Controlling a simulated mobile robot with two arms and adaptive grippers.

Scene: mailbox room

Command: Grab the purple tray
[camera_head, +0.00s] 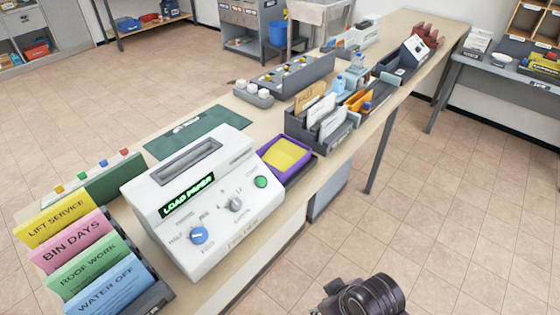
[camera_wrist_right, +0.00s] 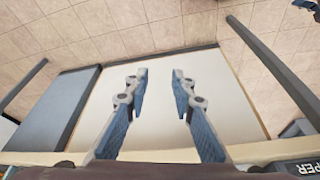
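The purple tray (camera_head: 301,165) sits on the long counter in the head view, just right of the white machine. A yellow stack (camera_head: 284,155) lies in it. The machine hides part of its near left side. My right gripper (camera_wrist_right: 159,88) shows in the right wrist view with its two fingers apart and nothing between them. The purple tray cannot be made out in that view. A dark part of my arm (camera_head: 362,298) shows at the bottom of the head view, off the counter's front edge. My left gripper is not in view.
The white machine (camera_head: 195,210) reads "LOAD PAPER". A dark file holder (camera_head: 322,138) stands close behind the tray. Coloured notice cards (camera_head: 85,255) stand at the near left, and a green mat (camera_head: 198,130) lies at the counter's back. Floor in front of the counter is clear.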

